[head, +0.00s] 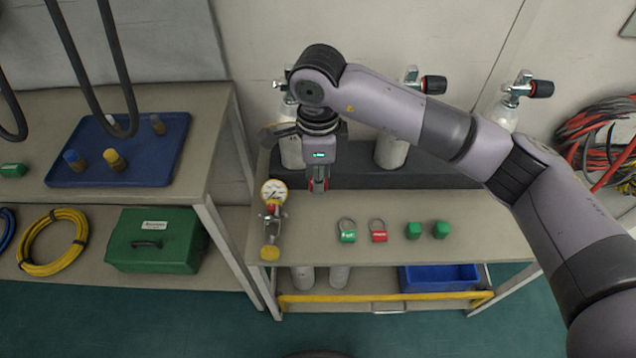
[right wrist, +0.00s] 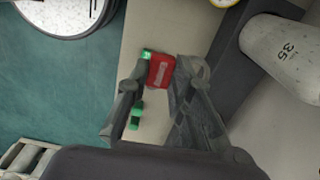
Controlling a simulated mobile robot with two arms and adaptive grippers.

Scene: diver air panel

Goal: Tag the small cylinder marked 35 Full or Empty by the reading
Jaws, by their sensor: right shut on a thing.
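My right gripper (head: 318,188) is shut on a red tag (right wrist: 161,70) with white lettering too small to read. It holds it above the workbench, in front of the cylinders. In the right wrist view a pale cylinder marked 35 (right wrist: 283,50) stands right of the fingers. It seems to be the left cylinder (head: 291,152) in the head view, where its number cannot be read. A yellow-rimmed gauge (head: 273,191) is at the bench's left end, its reading too small to tell. A green ring tag (head: 348,237) and a red ring tag (head: 379,237) lie on the bench. My left gripper is out of view.
Two more cylinders (head: 391,153) (head: 501,118) stand to the right along the dark rack (head: 440,178). Two green caps (head: 413,230) (head: 441,229) sit right of the tags. A blue tray (head: 85,172) is on the left bench. The right front of the workbench is clear.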

